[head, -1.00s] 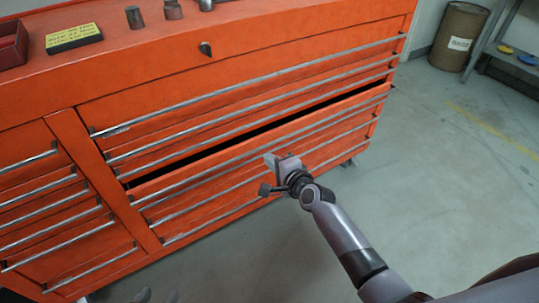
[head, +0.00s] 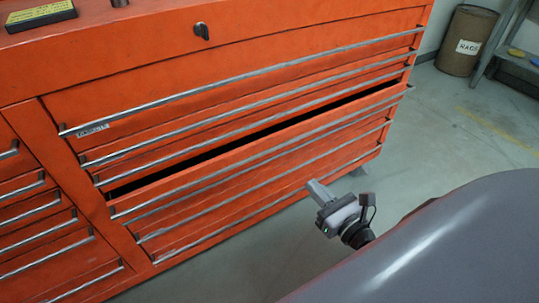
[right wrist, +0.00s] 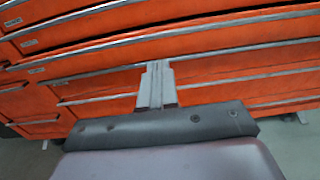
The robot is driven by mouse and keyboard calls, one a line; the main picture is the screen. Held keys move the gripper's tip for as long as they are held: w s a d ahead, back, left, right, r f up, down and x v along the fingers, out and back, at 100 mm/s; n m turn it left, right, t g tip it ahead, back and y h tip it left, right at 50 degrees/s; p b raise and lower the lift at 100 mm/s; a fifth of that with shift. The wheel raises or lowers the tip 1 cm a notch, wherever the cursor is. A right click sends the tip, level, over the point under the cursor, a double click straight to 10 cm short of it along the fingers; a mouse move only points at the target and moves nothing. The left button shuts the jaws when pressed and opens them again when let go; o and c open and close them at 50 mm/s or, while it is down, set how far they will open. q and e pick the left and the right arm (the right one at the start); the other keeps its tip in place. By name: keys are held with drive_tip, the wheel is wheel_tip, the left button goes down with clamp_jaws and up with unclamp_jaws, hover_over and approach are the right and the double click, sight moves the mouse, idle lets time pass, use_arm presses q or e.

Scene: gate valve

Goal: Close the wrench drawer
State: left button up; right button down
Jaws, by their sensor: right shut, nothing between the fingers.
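One long drawer (head: 236,156) of the orange tool chest stands slightly open, with a dark gap along its top edge. A long silver handle bar runs across its front. I cannot read a label that names it as the wrench drawer. My right gripper (head: 317,190) is shut and empty, in front of the chest's lower drawers at the right. In the right wrist view its closed fingers (right wrist: 158,72) point at the drawer fronts and overlap a handle bar; contact cannot be told. My left gripper is out of view.
The orange chest (head: 150,60) carries a yellow-black box (head: 40,15) on top and has a keyed lock (head: 201,31). Shut drawers lie above, below and left. A rag drum (head: 466,42) and a shelf stand at the back right. Grey floor (head: 440,130) is clear to the right.

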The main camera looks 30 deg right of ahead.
sight(277, 148)
drive_tip(key=w, duration=1.3)
drive_tip(key=shift+a, duration=0.2)
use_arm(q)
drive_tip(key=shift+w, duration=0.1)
use_arm(e)
drive_tip(key=shift+w, duration=0.4)
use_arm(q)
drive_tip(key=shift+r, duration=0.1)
